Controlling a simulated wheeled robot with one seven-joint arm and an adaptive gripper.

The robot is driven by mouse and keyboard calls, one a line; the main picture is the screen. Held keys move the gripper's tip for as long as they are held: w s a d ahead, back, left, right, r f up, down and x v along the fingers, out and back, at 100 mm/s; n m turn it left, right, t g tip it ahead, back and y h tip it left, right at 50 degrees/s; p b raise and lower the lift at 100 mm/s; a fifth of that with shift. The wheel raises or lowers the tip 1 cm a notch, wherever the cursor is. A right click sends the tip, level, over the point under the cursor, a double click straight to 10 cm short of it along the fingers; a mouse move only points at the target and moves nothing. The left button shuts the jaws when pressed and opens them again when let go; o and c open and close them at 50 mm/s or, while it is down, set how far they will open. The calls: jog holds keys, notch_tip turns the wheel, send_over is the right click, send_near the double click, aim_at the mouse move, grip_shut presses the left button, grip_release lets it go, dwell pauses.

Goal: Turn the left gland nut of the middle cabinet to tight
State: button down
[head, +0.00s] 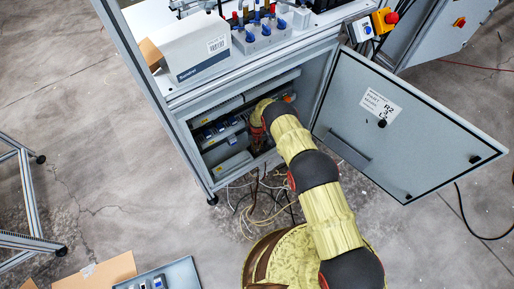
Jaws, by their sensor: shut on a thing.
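The cabinet (184,146) in the middle of the view stands with its door (375,137) swung open to the right. My arm reaches into its opening, and my gripper (259,146) is low inside, near the floor of the cabinet. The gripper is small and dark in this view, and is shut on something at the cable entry. The left gland nut is hidden by the gripper and the shadow, so its position cannot be read. Several cables (262,193) hang out below the cabinet under my gripper.
Rails with electrical devices (216,130) fill the cabinet's left side, close to my gripper. On the worktop stand a white box (193,49) and a grey block with blue knobs (265,38). A metal frame (28,195) stands at the left. Concrete floor (130,200) is open between.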

jog(key=c, duration=1.6)
grip_release()
jog(key=shift+r, duration=0.1)
notch_tip(320, 180, up, 12)
jog(key=shift+f, duration=0.15)
